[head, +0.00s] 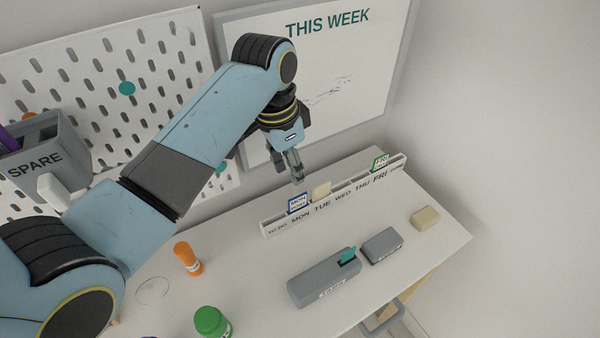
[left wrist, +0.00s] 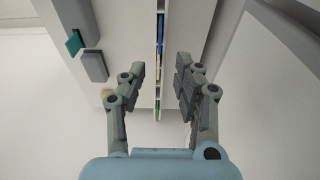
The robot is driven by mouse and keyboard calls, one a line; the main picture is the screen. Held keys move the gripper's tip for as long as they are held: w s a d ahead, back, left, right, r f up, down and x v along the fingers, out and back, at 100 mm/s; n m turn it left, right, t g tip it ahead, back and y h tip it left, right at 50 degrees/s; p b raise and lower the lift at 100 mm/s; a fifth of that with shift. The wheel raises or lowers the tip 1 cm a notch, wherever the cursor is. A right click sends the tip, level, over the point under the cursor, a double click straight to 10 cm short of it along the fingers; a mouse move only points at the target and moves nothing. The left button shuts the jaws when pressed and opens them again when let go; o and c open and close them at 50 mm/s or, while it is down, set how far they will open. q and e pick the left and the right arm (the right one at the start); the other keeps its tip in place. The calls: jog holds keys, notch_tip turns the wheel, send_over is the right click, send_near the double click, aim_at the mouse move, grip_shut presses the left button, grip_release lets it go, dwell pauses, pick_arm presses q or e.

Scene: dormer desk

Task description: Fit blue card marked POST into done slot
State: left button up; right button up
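The blue card (head: 298,204) stands upright in the long white card rack (head: 340,203), near its left end by the MON label. Its small print is too blurred to read surely. In the left wrist view the blue card (left wrist: 160,34) shows edge-on in the rack (left wrist: 158,118). My left gripper (head: 290,172) is above and behind the rack's left part, apart from the card. In the left wrist view its two fingers (left wrist: 160,75) are spread with nothing held between them. The done slot's label cannot be made out. My right gripper is not in view.
A cream card (head: 320,191) stands beside the blue one, and a green card (head: 381,162) stands near FRI. In front lie a long grey box (head: 322,279), a grey block (head: 381,246) and a beige block (head: 425,218). The whiteboard (head: 345,85) rises behind the rack.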

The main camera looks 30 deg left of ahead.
aim_at(298, 196)
pick_arm(q)
jog(key=f, duration=0.4)
jog(key=shift+w+d+f, duration=0.15)
jog(key=shift+w+f, duration=0.1)
jog(key=shift+w, duration=0.15)
jog(key=f, duration=0.5)
jog(key=shift+w+d, duration=0.15)
jog(key=shift+d, duration=0.1)
jog(key=shift+f, duration=0.5)
jog(key=shift+c, duration=0.2)
jog(key=c, duration=0.5)
grip_shut()
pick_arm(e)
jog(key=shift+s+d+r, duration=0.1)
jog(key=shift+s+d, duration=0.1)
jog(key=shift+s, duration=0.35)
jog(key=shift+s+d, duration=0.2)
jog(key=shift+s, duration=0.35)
